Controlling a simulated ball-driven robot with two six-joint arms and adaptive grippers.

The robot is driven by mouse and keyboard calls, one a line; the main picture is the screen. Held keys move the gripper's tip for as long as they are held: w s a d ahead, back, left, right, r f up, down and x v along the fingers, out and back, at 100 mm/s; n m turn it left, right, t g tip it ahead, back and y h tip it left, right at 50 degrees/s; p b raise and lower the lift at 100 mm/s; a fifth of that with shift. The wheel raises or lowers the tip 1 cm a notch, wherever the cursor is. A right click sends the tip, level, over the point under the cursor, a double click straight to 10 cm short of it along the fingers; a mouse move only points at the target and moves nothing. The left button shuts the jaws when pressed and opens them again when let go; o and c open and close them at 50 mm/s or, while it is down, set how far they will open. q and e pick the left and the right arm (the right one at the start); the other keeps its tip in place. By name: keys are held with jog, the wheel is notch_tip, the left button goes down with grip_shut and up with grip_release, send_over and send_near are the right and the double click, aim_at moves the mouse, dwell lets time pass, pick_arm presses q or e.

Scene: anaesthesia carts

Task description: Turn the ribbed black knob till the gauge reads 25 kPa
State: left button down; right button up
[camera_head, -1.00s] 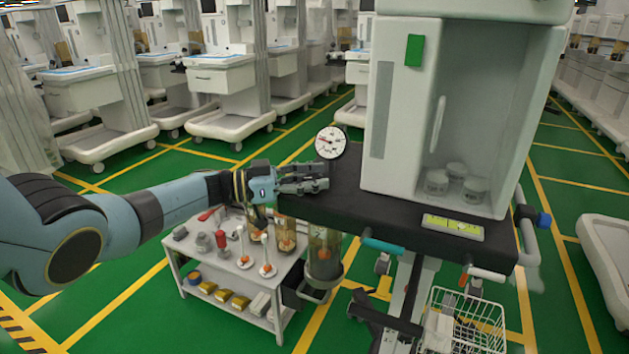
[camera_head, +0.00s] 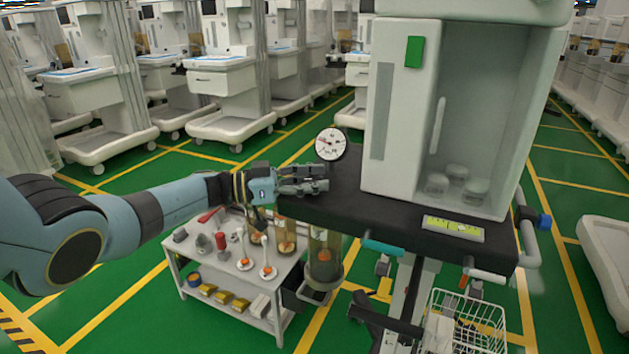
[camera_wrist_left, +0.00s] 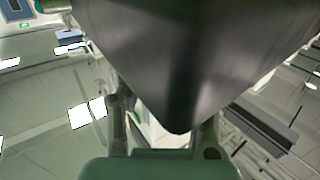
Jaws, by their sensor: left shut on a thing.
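The round white gauge (camera_head: 331,143) stands at the left rear of the cart's black shelf. Its face is turned to me and has a short reddish needle on the left side. The scale is too small to read. My left gripper (camera_head: 308,181) is just below the gauge, at the shelf's left end, with its fingers pointing right. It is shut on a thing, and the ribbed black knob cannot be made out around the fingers. In the left wrist view, a large dark form (camera_wrist_left: 185,60) fills the upper middle and hides much of the fingers. My right gripper is out of view.
The black shelf (camera_head: 385,215) carries a white cabinet (camera_head: 400,110) with jars behind its clear front. Below my left gripper, a small white table (camera_head: 200,258) holds bottles and tools. A clear canister (camera_head: 324,258) hangs under the shelf.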

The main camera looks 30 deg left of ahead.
pick_arm(q)
jog(key=shift+a, duration=0.1)
dwell(0.5)
jog(key=c, duration=1)
grip_release()
jog(key=shift+a, duration=0.15)
jog(key=shift+o, duration=0.7)
jog(key=v, duration=1.2)
